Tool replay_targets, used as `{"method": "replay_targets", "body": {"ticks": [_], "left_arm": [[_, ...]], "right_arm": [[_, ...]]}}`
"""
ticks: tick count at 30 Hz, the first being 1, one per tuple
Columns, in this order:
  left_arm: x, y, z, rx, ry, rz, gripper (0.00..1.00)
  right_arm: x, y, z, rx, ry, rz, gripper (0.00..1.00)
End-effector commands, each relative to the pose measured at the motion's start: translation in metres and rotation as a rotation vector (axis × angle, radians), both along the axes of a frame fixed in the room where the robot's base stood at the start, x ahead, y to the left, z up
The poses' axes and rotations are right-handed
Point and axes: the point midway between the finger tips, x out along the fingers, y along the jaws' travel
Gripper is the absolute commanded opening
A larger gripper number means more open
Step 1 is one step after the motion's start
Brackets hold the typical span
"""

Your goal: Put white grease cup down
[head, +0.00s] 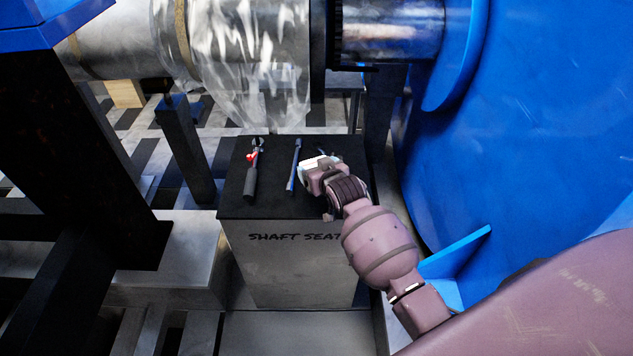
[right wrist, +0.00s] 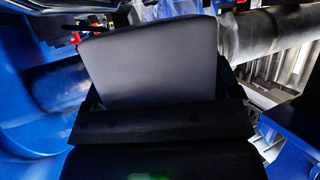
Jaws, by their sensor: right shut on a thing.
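The white grease cup (head: 312,162) shows as a small white shape at the tip of my right gripper (head: 320,172), over the right part of the black-topped stand (head: 235,205) marked "SHAFT SEAT". My right gripper is shut on the cup and hides most of it. I cannot tell whether the cup touches the top. In the right wrist view a pale grey surface (right wrist: 150,62) in front of the gripper, probably the cup, fills the middle and hides what lies beyond. My left gripper is not in view.
A tool with a red part and dark handle (head: 252,168) and a blue-and-silver tool (head: 295,165) lie on the stand. Another tool's tip (head: 322,153) shows behind my gripper. A large blue housing (head: 540,120) stands close on the right. A wrapped shaft (head: 230,50) runs overhead.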

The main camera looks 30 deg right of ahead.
Motion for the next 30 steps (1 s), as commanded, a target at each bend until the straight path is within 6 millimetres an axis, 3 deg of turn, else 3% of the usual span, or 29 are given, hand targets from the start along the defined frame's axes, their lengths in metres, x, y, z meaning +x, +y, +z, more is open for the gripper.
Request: {"method": "replay_targets", "body": {"ticks": [5, 14, 26, 27, 30], "left_arm": [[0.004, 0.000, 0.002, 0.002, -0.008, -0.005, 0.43], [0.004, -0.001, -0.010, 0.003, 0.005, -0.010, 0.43], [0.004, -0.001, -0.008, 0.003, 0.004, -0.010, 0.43], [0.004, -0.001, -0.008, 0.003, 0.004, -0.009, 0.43], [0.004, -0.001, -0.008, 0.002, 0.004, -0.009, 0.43]], "right_arm": [[0.000, 0.000, -0.008, 0.000, -0.001, 0.000, 0.59], [0.000, 0.000, -0.047, 0.001, 0.003, 0.001, 0.59], [0.000, 0.000, -0.049, 0.001, -0.001, 0.001, 0.59], [0.000, 0.000, -0.050, 0.001, -0.002, 0.001, 0.84], [0.000, 0.000, -0.049, 0.001, -0.002, 0.001, 0.99]]}}
